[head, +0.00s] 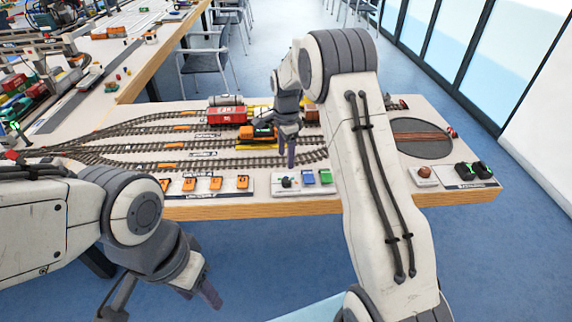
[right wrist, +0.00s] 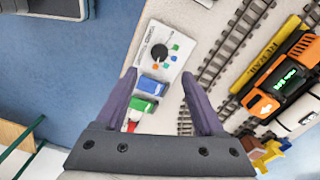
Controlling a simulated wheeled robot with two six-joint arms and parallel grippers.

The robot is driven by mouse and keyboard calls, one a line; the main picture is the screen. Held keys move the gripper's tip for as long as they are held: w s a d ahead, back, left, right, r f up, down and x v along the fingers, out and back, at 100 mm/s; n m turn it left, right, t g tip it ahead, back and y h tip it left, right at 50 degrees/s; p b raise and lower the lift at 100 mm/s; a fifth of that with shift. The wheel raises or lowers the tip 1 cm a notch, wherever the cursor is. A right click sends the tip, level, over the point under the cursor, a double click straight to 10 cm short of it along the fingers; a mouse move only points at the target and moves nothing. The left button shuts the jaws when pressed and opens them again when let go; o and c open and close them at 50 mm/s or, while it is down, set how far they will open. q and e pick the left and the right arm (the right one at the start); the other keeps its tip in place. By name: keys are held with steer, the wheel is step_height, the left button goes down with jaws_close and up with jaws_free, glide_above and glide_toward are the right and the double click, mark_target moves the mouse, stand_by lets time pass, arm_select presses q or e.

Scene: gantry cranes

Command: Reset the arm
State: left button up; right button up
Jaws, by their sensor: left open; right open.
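My right gripper (head: 287,150) hangs fingers-down over the near middle of the rail table (head: 330,202). In the right wrist view its two purple fingers (right wrist: 160,75) are spread apart with nothing between them. Below them is a white control panel (right wrist: 176,42) with a black knob, a blue switch (right wrist: 152,86) and a green switch (right wrist: 143,105). The panel also shows in the head view (head: 277,191). My left gripper (head: 205,288) is low at the left, in front of the table edge over the blue floor, and holds nothing that I can see. Part of it is hidden by its wrist.
An orange and black locomotive (head: 258,133) and a red wagon (head: 228,117) stand on the tracks beside my right gripper. A turntable (head: 421,139) lies at the right. Orange switches (head: 215,183) line the front edge. A second table with models (head: 115,55) extends at the left.

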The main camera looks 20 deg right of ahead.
steer(key=shift+r, duration=0.25)
